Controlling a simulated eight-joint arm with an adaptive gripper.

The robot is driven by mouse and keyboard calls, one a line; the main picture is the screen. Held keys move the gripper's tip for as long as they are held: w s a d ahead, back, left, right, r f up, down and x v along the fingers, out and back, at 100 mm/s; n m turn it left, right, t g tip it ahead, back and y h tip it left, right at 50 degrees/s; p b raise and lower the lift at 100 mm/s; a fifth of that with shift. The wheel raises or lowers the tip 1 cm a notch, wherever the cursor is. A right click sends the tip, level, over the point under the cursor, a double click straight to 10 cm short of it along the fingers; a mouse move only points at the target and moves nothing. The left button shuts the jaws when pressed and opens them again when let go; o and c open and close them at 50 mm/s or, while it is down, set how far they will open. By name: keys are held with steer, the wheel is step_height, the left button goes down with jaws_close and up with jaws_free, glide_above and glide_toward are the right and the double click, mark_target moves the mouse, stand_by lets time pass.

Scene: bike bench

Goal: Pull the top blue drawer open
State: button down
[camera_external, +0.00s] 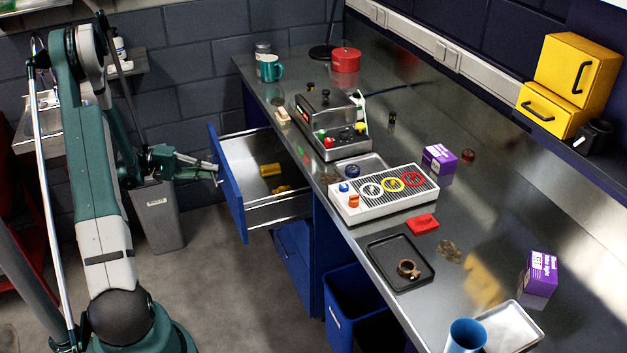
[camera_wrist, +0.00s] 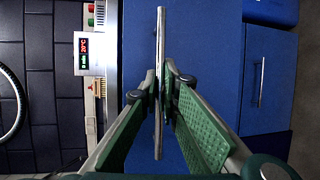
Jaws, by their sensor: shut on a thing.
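The top blue drawer (camera_external: 228,181) stands pulled well out from under the metal bench in the external view. Its metal inside shows, with yellow items (camera_external: 270,169) lying in it. In the wrist view its blue front (camera_wrist: 205,40) fills the middle. My gripper (camera_external: 215,170) is at the outer face of the drawer front. In the wrist view my gripper (camera_wrist: 163,90) has its two green-padded fingers closed on the long metal handle (camera_wrist: 160,30), one on each side. The handle is hidden in the external view.
A lower blue drawer (camera_external: 294,262) sits under the bench. A grey bin (camera_external: 158,215) stands on the floor near my arm, and a blue bin (camera_external: 352,300) is to the right. The bench top (camera_external: 380,215) carries a machine, a button box, trays and boxes.

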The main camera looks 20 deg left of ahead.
steer(key=s+a, duration=0.5)
steer(key=shift+s+a, duration=0.25)
steer(key=shift+a, duration=0.05)
steer(key=c, duration=2.9)
jaws_free()
steer(key=shift+o, duration=0.2)
steer(key=shift+r, duration=0.1)
